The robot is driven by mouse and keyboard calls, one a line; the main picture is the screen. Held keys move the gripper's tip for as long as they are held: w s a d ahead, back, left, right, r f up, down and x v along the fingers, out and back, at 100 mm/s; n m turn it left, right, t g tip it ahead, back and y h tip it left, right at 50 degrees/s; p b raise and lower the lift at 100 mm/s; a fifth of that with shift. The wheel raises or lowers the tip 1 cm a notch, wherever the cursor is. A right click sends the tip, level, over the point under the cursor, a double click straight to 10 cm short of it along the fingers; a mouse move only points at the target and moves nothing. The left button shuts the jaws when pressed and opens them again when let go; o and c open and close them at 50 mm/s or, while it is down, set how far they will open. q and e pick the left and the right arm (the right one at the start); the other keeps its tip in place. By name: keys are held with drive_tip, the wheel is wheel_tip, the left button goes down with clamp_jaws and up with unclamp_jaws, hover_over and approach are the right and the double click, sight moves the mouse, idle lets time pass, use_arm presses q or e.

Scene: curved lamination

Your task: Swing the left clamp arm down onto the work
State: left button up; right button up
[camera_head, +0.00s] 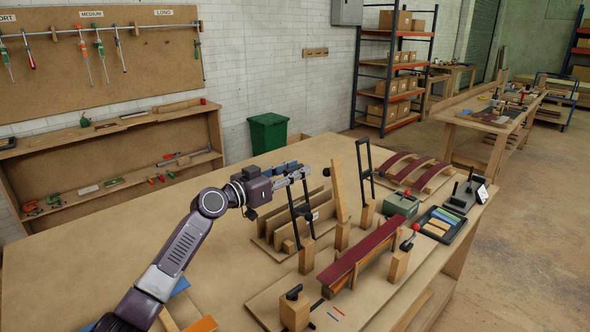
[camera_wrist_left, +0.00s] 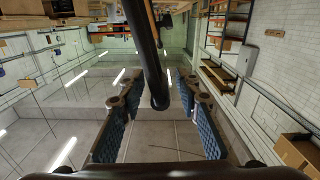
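The work is a dark red strip (camera_head: 372,249) lying along a wooden form on a board in the head view. The left clamp arm, a black frame (camera_head: 295,214), stands raised beyond the strip's left part. A second black frame (camera_head: 364,164) stands raised farther right. My left gripper (camera_head: 303,173) is at the top of the left frame. In the left wrist view, my left gripper (camera_wrist_left: 158,108) has its blue-padded fingers apart. A thick black bar (camera_wrist_left: 152,60) reaches between them, with gaps visible on both sides. My right gripper is not in view.
A wooden upright (camera_head: 339,190) stands between the frames. Wooden blocks with knobs (camera_head: 295,310) stand near the strip. Curved red pieces (camera_head: 416,172), a green box (camera_head: 401,204) and a black tray (camera_head: 440,225) are to the right. The tabletop (camera_head: 110,230) is clear at left.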

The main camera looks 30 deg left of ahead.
use_arm(q)
drive_tip(key=shift+c, duration=0.4)
clamp_jaws()
